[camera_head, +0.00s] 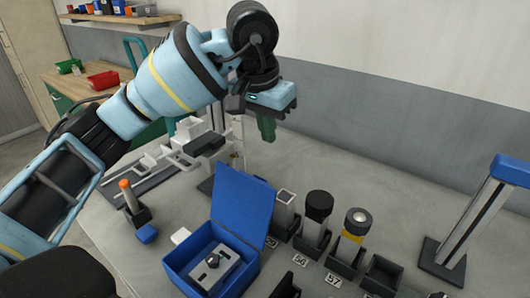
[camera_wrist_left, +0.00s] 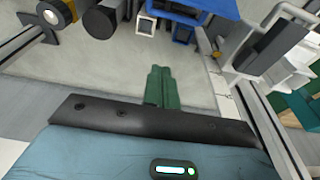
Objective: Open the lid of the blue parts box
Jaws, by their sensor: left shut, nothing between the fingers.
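The blue parts box (camera_head: 178,272) stands on the table at the bottom centre of the head view. Its lid (camera_head: 243,203) is raised, standing up steeply at the box's back side. Inside lies a grey metal part (camera_head: 222,272) with a dark round knob. My left gripper (camera_head: 267,130) has green fingers that are shut and empty. It is above and behind the raised lid, apart from it. In the left wrist view the shut fingertips (camera_wrist_left: 159,72) point toward the table, and part of the blue box (camera_wrist_left: 178,28) shows at the top edge. My right gripper is not in view.
Several dark holders with numbered tags stand right of the box, with a black-capped cylinder (camera_head: 318,208) and a yellow-banded one (camera_head: 354,226). A blue-topped stand (camera_head: 480,215) is at the right. A grey fixture (camera_head: 195,140) and an orange-topped item (camera_head: 128,192) are at the left.

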